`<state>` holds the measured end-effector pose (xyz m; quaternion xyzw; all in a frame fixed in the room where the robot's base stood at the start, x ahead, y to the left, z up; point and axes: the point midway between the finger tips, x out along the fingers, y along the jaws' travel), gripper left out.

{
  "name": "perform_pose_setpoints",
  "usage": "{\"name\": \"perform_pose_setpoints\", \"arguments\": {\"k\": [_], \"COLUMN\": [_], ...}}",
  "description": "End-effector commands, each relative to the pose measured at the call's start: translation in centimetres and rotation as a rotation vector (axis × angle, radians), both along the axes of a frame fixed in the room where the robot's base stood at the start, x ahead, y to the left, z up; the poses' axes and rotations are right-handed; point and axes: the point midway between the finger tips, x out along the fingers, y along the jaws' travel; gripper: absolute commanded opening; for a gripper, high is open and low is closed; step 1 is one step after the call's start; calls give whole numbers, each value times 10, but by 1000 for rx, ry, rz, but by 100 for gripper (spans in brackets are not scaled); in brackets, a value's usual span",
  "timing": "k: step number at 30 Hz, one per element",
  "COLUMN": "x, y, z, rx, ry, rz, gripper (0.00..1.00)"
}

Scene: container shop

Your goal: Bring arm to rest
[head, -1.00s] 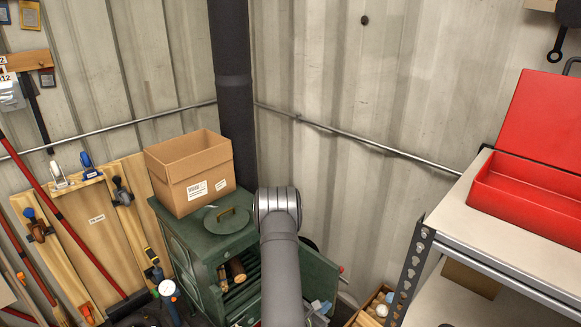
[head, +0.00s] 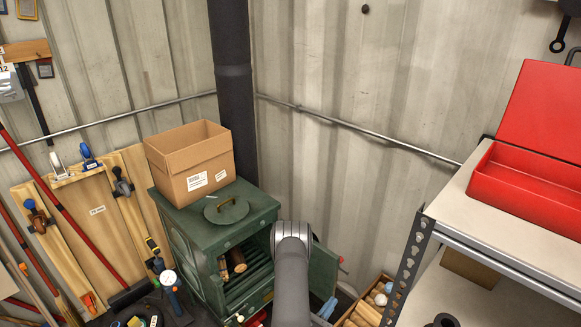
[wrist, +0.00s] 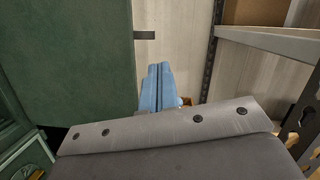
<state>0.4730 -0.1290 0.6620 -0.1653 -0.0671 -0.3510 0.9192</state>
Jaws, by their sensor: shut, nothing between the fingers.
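My arm (head: 293,270) rises from the bottom centre of the head view, in front of the green stove (head: 180,240). My gripper (wrist: 158,88) shows in the wrist view as two blue fingers, pressed together with nothing between them. In the head view a little of its blue (head: 327,308) shows at the bottom, right of the arm. In the wrist view a green panel (wrist: 70,60), seemingly the stove's open door, stands close on the left, apart from the fingers. The arm's lower part is cut off by the head view's edge.
A cardboard box (head: 190,165) and a round lid (head: 226,209) sit on the stove. A log (head: 238,262) lies inside it. A shelf (head: 440,200) with an open red toolbox (head: 520,185) stands right. A wooden crate (head: 365,305) is on the floor between.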

Motion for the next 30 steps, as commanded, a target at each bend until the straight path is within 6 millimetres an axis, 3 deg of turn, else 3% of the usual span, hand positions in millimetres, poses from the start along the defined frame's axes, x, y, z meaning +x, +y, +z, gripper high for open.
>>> {"name": "perform_pose_setpoints", "arguments": {"k": [6,15,25,30], "x": [34,53,53,46], "y": [-26,-39,-38,-13], "z": [12,16,15,-12], "rx": [6,9,11,74], "ry": [-6,-2,-2,-54], "rz": [-4,-1,-1,5], "gripper": [0,0,0,0]}}
